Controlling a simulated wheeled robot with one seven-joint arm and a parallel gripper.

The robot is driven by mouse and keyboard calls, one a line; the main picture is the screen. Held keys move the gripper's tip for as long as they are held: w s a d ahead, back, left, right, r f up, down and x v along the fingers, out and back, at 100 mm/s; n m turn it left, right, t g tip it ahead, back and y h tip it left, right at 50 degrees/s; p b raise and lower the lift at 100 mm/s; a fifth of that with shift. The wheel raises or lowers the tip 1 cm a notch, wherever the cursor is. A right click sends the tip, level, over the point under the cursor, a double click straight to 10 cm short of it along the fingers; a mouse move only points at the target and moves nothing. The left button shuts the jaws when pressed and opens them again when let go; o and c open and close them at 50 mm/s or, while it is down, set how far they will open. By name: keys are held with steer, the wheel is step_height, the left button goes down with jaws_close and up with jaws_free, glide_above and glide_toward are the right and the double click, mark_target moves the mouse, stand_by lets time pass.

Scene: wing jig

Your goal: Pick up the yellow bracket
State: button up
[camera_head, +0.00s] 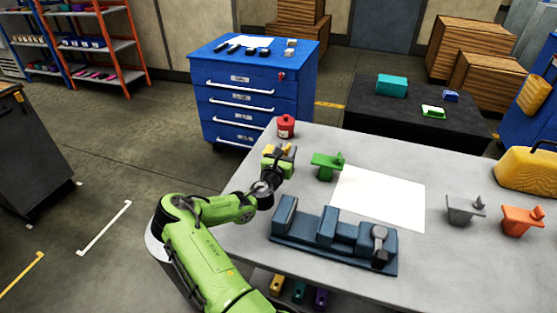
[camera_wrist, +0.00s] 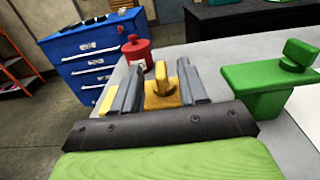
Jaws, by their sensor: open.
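The yellow bracket (camera_wrist: 161,92) stands on the table straight ahead of my gripper (camera_wrist: 158,88) in the wrist view. The gripper's two grey fingers are apart, one on each side of the bracket's upright part. I cannot tell whether either finger touches it. In the head view my gripper (camera_head: 284,155) is over the table's left part and hides most of the bracket, with a bit of yellow (camera_head: 268,151) showing beside it.
A red bottle (camera_head: 286,126) stands just behind the bracket. A green bracket (camera_head: 327,164) is close to the right. A blue jig (camera_head: 335,240), white sheet (camera_head: 380,198), grey bracket (camera_head: 463,209), orange bracket (camera_head: 520,219) and yellow case (camera_head: 527,170) also occupy the table.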

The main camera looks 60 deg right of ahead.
steer(key=d, duration=0.2)
steer(key=shift+w+d, duration=0.25)
steer(key=shift+d, duration=0.15)
steer(key=shift+a, duration=0.1)
jaws_close()
stand_by(0.9)
